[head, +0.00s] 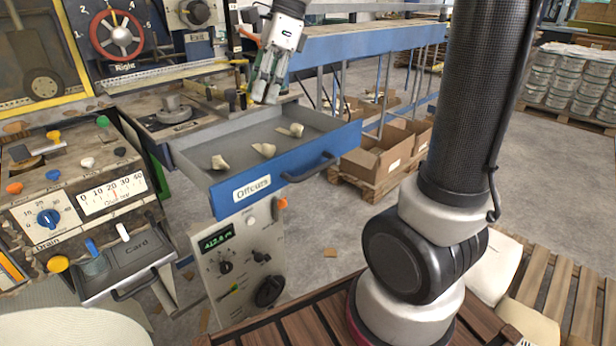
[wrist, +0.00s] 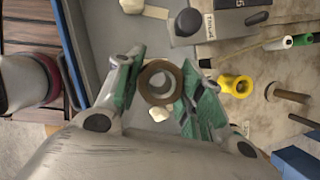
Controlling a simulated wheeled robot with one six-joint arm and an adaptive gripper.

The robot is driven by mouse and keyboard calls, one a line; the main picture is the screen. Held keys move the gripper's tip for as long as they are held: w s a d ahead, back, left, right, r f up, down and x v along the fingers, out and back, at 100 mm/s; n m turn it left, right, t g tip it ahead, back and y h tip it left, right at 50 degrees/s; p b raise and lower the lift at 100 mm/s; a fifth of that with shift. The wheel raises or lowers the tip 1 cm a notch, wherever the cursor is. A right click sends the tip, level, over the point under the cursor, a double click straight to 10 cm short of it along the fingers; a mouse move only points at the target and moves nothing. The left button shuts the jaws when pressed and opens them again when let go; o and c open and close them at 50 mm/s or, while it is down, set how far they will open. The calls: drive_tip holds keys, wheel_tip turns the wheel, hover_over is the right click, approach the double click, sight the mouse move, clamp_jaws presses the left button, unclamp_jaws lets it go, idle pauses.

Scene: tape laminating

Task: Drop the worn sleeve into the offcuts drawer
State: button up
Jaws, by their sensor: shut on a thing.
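My gripper (head: 265,90) hangs above the back part of the open offcuts drawer (head: 225,141) in the head view. In the wrist view my gripper (wrist: 158,92) has its green-padded fingers shut on the worn sleeve (wrist: 174,72), a brown ring with an open middle. The sleeve is not clearly visible in the head view. The drawer has a grey inside and a blue front with an "Offcuts" label. In the wrist view the drawer's grey floor (wrist: 108,28) lies below the fingers and to the left. How high the sleeve is above it is hard to tell.
Several pale scraps (head: 264,149) lie in the drawer; one scrap (wrist: 159,114) shows just below the sleeve in the wrist view. A yellow ring-shaped part (wrist: 236,86) sits on the worktop to the right. A control panel (head: 75,190) stands left of the drawer.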

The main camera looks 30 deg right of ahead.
drive_tip(key=shift+w+f, duration=0.15)
drive_tip(key=shift+f, duration=2.9)
drive_tip(key=o, duration=1.1)
drive_tip(key=shift+d+r, duration=0.1)
drive_tip(key=shift+r, duration=0.05)
drive_tip(key=v, duration=1.1)
drive_tip(key=shift+d+r, duration=0.15)
drive_tip(key=shift+r, duration=0.2)
